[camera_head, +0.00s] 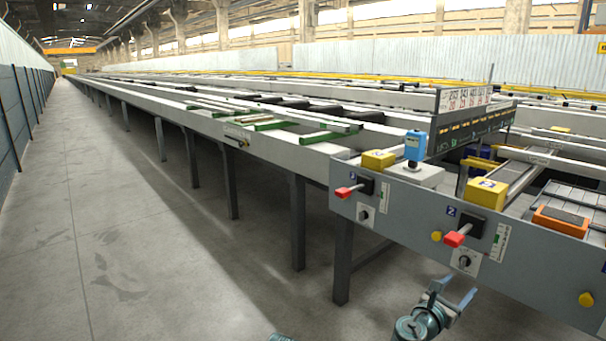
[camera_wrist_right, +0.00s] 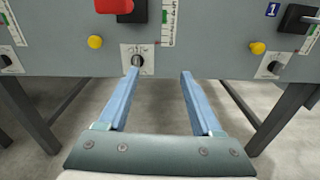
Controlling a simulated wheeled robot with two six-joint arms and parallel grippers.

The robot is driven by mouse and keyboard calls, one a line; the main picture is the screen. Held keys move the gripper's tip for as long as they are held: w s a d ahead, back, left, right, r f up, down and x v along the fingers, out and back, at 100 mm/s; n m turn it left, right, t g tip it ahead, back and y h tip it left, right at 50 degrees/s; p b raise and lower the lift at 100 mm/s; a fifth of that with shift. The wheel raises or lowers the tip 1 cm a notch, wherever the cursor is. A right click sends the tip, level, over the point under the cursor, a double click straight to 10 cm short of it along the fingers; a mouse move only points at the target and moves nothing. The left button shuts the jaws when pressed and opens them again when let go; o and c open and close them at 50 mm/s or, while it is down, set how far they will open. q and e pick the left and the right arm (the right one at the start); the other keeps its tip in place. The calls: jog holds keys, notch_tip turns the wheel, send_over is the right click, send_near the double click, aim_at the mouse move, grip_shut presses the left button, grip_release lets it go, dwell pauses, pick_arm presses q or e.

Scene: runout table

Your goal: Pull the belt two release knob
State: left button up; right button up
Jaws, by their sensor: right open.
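The grey front panel (camera_head: 400,222) carries yellow knobs. The yellow knob by station two (camera_head: 436,236) sits just left of the red handle (camera_head: 455,239) and the dial (camera_head: 465,261). In the right wrist view this knob (camera_wrist_right: 95,42) is left of the dial (camera_wrist_right: 138,60). Another yellow knob (camera_head: 586,299) is at the right of the panel; it also shows in the wrist view (camera_wrist_right: 257,48), near a label 1. My right gripper (camera_head: 455,290) is open and empty, below and in front of the panel. Its fingers (camera_wrist_right: 159,72) point towards the dial, right of the station-two knob. My left gripper is not seen.
Another red handle (camera_head: 346,191) and dial (camera_head: 363,215) are at the panel's left. Yellow boxes (camera_head: 487,193), a blue device (camera_head: 415,146) and an orange device (camera_head: 561,221) sit above the panel. Dark table legs (camera_head: 343,262) stand below. The left floor is clear.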

jog(key=s+a+f+m+g+y+p, duration=0.3)
jog(key=a+f+m, duration=0.2)
jog(key=a+m, duration=0.25)
jog(key=s+a+f+m+g+y+p, duration=0.2)
jog(key=s+a+f+m+g+y, duration=0.15)
jog(key=a+f+m, duration=0.35)
jog(key=s+a+f+m+g+y+p, duration=0.1)
jog(key=s+a+m+g+y, duration=0.2)
jog(key=s+a, duration=0.45)
jog(key=s+a+m+g+y+p, duration=0.2)
jog(key=s+a+m+y, duration=0.15)
jog(key=a, duration=0.65)
pick_arm(q)
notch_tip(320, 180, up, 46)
jog(key=p, duration=3.7)
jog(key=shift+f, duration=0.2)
pick_arm(e)
notch_tip(320, 180, up, 37)
jog(key=shift+w+r+h, duration=0.15)
jog(key=shift+h, duration=0.15)
jog(key=shift+c, duration=0.2)
